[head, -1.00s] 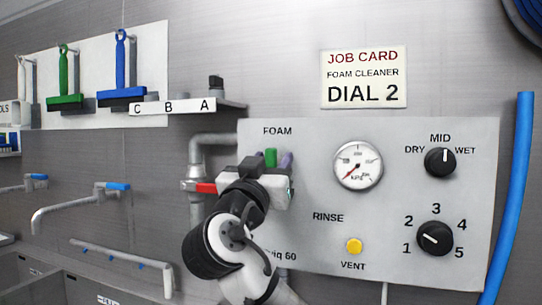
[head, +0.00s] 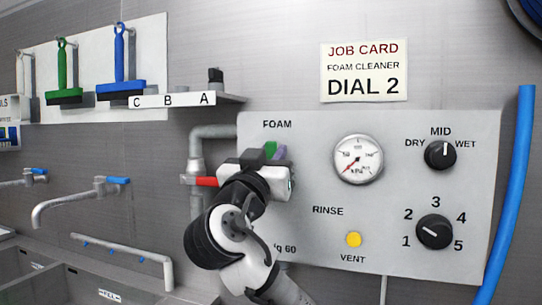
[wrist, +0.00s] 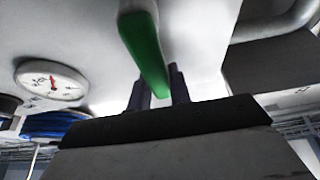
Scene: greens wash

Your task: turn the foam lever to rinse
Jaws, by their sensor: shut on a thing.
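The foam lever, a green bar (wrist: 145,50), runs down between the two dark fingers of my gripper (wrist: 158,88) in the wrist view. My gripper is shut on it. In the head view only a small green piece of the lever (head: 270,150) shows above my gripper (head: 276,156), just below the FOAM label (head: 277,124). My wrist hides the lever's pivot and lower part. The RINSE label (head: 328,211) is lower and to the right of my gripper.
The grey panel (head: 310,255) also carries a pressure gauge (head: 358,160), a yellow VENT button (head: 354,239) and two black knobs (head: 435,232). A red-handled valve (head: 206,181) on the pipe sits close to my gripper's left. A blue hose (head: 512,200) hangs at right.

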